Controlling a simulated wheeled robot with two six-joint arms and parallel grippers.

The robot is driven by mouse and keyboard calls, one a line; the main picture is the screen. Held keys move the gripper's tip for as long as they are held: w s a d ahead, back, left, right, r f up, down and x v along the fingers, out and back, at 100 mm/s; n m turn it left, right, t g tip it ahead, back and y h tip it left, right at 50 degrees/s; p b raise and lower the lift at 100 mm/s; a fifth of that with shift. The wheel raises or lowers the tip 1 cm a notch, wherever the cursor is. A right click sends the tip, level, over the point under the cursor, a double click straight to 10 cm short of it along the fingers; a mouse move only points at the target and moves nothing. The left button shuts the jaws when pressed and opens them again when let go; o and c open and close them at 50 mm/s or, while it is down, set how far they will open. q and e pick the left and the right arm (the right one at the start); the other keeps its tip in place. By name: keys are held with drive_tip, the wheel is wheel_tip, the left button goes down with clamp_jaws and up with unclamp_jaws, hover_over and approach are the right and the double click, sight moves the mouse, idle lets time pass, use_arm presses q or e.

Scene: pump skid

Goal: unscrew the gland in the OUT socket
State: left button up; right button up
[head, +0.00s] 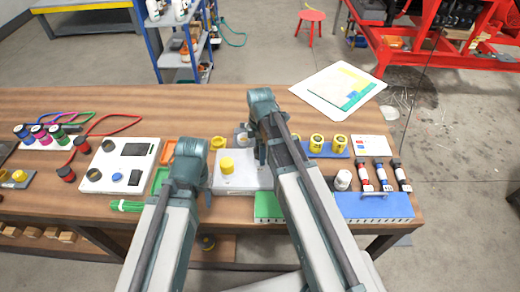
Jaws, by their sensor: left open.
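A light grey block (240,182) lies near the middle of the bench, partly hidden by my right arm. A yellow round cap (227,166), perhaps a gland, stands upright on it. Another yellow part (217,143) is just behind, and a grey round part (241,139) stands at the block's back. No OUT marking is legible. My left gripper (207,194) is open, left of the block and apart from the yellow cap. My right gripper (261,156) is over the block's right side, mostly hidden by its own arm; its jaws are unclear.
A white panel (100,178), an orange tray (167,152) and green ties (127,206) lie left. The bench's back middle is clear.

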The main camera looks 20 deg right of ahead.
drive_tip(key=m, duration=0.4)
drive_tip(key=shift+m, duration=0.3)
drive_tip(key=c, duration=1.4)
drive_tip(key=n, duration=0.4)
drive_tip(key=shift+n, duration=0.4)
drive_tip(key=n, duration=0.4)
drive_tip(key=shift+n, duration=0.3)
